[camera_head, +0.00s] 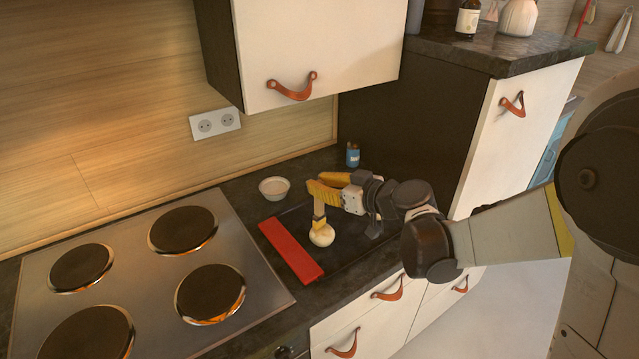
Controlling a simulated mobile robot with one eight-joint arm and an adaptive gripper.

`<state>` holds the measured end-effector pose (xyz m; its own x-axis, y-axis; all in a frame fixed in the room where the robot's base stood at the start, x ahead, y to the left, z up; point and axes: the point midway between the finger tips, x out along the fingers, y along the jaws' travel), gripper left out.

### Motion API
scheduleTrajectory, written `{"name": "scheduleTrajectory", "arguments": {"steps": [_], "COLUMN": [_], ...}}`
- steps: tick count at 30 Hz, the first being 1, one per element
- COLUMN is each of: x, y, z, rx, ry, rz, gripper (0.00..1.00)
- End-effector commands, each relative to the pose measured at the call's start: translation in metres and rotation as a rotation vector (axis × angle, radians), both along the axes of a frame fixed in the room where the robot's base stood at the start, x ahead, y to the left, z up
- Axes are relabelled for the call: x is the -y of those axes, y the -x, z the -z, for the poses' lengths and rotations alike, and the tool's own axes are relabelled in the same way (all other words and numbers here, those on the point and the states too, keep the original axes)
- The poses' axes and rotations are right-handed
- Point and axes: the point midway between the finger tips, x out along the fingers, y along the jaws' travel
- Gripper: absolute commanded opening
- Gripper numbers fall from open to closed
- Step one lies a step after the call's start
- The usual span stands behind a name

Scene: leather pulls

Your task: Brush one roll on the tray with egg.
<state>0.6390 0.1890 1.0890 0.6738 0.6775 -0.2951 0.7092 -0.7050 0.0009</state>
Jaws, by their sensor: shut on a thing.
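My gripper (318,190), with yellow fingers, is shut on a brush (319,208) with a pale handle, held upright. The brush's yellowish lower end is at the top of a pale round roll (322,237); it appears to touch it. The roll sits on a dark tray (345,250) on the counter, right of a red board. Other rolls cannot be made out; my arm hides part of the tray. A small bowl (274,196) with pale contents stands behind and left of the gripper. I cannot tell whether it holds the egg.
The long red board (291,251) lies between the tray and the stove (140,270) with round hotplates. A small blue container (353,155) stands at the back. A white upper cabinet (315,50) hangs above the counter, and a tall dark cabinet (415,125) stands at right.

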Motion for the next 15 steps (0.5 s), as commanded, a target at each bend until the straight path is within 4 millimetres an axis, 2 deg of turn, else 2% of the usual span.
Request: {"name": "scheduleTrajectory", "arguments": {"steps": [15], "x": [0.012], "y": [0.011], "z": [0.000], "rx": [0.000], "ry": [0.001], "rz": [0.001], "gripper": [0.00]}}
